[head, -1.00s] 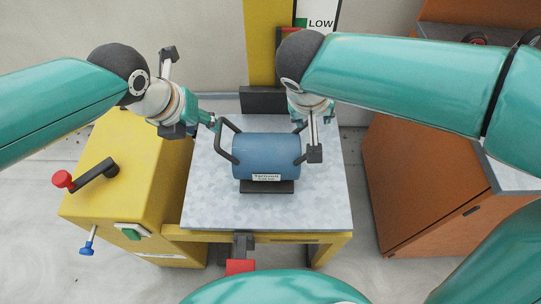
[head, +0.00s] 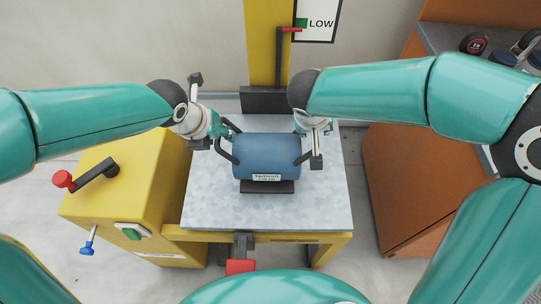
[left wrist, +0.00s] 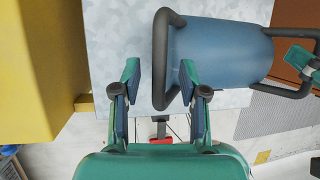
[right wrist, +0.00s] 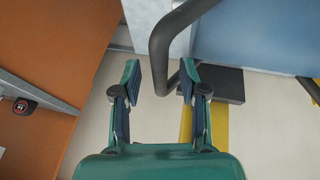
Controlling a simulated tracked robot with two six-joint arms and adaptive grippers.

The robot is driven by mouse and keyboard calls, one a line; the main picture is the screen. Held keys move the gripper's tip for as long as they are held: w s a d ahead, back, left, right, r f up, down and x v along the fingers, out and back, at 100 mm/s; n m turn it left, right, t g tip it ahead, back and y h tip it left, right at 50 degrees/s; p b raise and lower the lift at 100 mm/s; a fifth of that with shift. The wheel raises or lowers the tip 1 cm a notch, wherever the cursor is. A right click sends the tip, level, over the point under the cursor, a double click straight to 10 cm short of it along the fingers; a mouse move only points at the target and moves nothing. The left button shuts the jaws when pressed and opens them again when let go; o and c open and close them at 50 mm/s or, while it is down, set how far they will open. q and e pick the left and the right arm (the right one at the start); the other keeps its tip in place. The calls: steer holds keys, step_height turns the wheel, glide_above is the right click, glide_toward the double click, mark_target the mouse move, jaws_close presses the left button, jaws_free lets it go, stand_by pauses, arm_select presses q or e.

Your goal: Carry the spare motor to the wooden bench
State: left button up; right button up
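The spare motor (head: 266,156), a blue cylinder with a black handle at each end, rests on a grey metal table top (head: 215,205). My left gripper (head: 222,140) is at its left handle (left wrist: 160,60); in the left wrist view the open fingers stand either side of this handle, with gaps showing. My right gripper (head: 316,145) is at the right handle (right wrist: 160,50); in the right wrist view its open fingers also stand either side of the bar. I cannot tell the depth of either handle between the fingers. A brown, wood-coloured bench or cabinet (head: 410,190) stands at the right.
A yellow housing (head: 130,200) with a red-knobbed crank (head: 90,178) stands left of the table. Round black weights (head: 474,43) lie on the brown unit's grey top at the right.

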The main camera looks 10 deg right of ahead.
arm_select(q)
jaws_close()
arm_select(e)
jaws_close()
arm_select(q)
steer(key=shift+w+r, duration=0.15)
steer(key=shift+r, duration=0.1)
arm_select(e)
steer(key=shift+w+r, duration=0.2)
